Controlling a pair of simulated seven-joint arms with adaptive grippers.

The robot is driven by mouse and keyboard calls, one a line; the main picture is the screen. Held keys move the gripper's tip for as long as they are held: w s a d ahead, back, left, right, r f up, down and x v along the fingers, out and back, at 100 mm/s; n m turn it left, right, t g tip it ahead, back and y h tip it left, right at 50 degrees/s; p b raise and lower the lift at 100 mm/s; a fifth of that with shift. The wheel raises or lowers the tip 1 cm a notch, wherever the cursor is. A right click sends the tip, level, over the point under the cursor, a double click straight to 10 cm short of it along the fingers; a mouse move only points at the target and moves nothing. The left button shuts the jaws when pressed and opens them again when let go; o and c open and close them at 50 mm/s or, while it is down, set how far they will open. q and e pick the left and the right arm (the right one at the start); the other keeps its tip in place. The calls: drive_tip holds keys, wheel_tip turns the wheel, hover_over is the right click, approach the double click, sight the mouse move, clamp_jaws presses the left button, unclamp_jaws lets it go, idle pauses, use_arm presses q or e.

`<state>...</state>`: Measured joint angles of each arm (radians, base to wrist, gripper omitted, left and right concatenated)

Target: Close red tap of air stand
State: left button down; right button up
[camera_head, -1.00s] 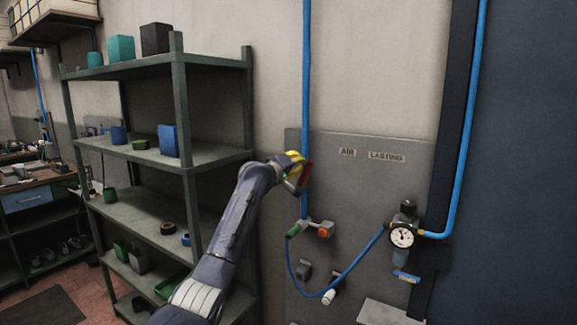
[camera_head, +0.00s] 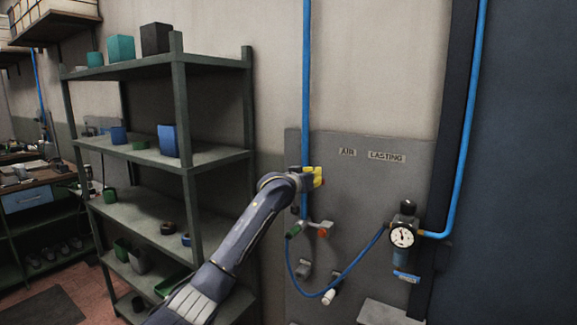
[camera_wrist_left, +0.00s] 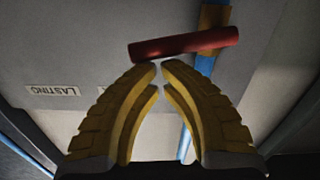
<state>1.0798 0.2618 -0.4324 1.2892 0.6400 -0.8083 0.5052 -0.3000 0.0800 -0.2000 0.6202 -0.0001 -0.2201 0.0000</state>
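The red tap handle (camera_wrist_left: 185,44) lies as a bar just beyond my fingertips in the left wrist view, with its right end over the blue pipe (camera_wrist_left: 205,62) near a brass-coloured fitting (camera_wrist_left: 213,17). In the head view the handle is hidden behind my left gripper (camera_head: 319,177). My left gripper, with yellow fingers, also shows in the left wrist view (camera_wrist_left: 160,64). Its fingertips are drawn together with only a sliver between them and nothing held. I cannot tell whether they touch the handle. My right gripper is not in view.
The grey wall panel (camera_head: 370,200) carries AIR and LASTING labels. Below the gripper is a fitting with an orange-red knob (camera_head: 326,227) and a blue hose (camera_head: 350,272). A pressure gauge (camera_head: 402,236) is to the right. A shelf unit (camera_head: 182,120) stands close to the left of my arm.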

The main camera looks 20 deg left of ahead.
use_arm(q)
drive_tip(key=shift+s+d+f+m, duration=0.1)
drive_tip(key=shift+d+f+m, duration=0.2)
drive_tip(key=shift+f+m, duration=0.45)
drive_tip(key=shift+r+m, duration=0.15)
drive_tip(key=shift+m, duration=0.1)
drive_tip(key=shift+r, duration=0.15)
drive_tip(key=s+a+r, duration=0.2)
drive_tip(key=s+r, duration=0.2)
drive_tip(key=s, duration=0.6)
drive_tip(key=shift+s+a, duration=0.2)
drive_tip(key=shift+a, duration=0.2)
